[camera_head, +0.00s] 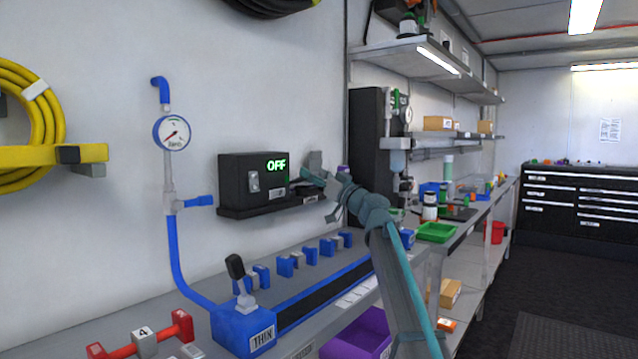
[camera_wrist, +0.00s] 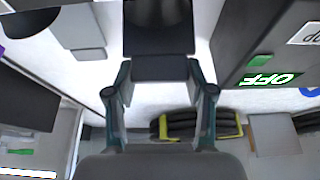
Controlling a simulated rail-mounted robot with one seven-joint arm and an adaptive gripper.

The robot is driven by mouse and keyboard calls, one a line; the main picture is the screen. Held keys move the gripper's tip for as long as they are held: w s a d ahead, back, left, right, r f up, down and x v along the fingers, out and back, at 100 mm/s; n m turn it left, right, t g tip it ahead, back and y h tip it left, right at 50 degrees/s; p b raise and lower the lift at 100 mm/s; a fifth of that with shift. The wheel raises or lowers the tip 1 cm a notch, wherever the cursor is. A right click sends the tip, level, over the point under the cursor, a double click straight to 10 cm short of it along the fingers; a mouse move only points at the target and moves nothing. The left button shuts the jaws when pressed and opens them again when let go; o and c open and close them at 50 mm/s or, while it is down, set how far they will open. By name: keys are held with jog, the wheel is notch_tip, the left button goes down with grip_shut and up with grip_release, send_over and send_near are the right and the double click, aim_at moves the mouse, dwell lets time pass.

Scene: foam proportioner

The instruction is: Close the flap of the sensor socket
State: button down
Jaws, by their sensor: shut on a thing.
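My gripper (camera_head: 318,178) is at the right side of the black box (camera_head: 250,180) on the wall, just beyond the box's green OFF display (camera_head: 277,165). In the wrist view my gripper (camera_wrist: 159,72) has its two fingers against the sides of a dark grey piece (camera_wrist: 160,68), which looks like the socket flap. A black part (camera_wrist: 158,25) lies directly beyond that piece. In the wrist view the OFF display (camera_wrist: 272,82) shows upside down at the right. My gripper hides most of the socket in the head view, and I cannot tell the flap's exact angle.
A narrow black shelf (camera_head: 265,207) runs under the box. Below is a bench with several blue clips and a blue THIN unit (camera_head: 245,328) with a lever. A tall black panel (camera_head: 368,135) stands right of my gripper. A pressure gauge (camera_head: 173,132) is at left.

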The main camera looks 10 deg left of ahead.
aim_at(303, 180)
jog(key=shift+s+d+f+b, duration=0.15)
jog(key=shift+d+f+b, duration=0.05)
jog(key=shift+f+b, duration=0.95)
jog(key=shift+s+d+f+b, duration=0.15)
jog(key=shift+f+b, duration=0.8)
jog(key=shift+b, duration=0.25)
jog(key=shift+f, duration=0.2)
jog(key=c, duration=0.6)
grip_release()
jog(key=shift+o, duration=1)
jog(key=shift+w+a+f, duration=0.1)
jog(key=shift+f, duration=0.05)
jog(key=shift+r, duration=0.3)
jog(key=v, duration=1.2)
